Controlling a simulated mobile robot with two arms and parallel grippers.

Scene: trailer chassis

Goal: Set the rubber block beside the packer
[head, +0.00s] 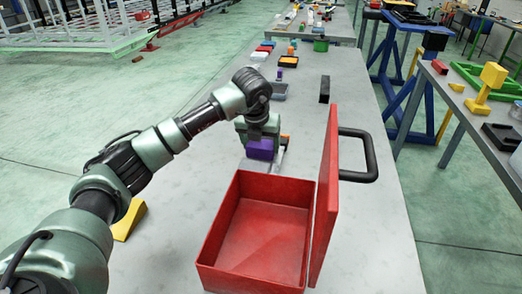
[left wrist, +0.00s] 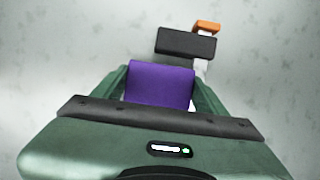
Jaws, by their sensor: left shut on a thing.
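My left gripper (head: 262,140) is shut on a purple block (head: 260,149), low over the table behind the red box. In the left wrist view the purple block (left wrist: 160,83) sits between the two green fingers. Just beyond it is a black block (left wrist: 186,43), with a pale strip with an orange end (left wrist: 207,27) beside and partly under it. The orange end also shows in the head view (head: 285,137), right of the gripper. I cannot tell which of these is the packer, nor whether the purple block touches the table. My right gripper is out of view.
An open, empty red box (head: 205,248) stands in front of the gripper, its lid (head: 326,190) upright on the right with a black handle (head: 372,155). A black upright block (head: 324,89) and a dark tray (head: 278,91) stand farther back. The table right of the lid is clear.

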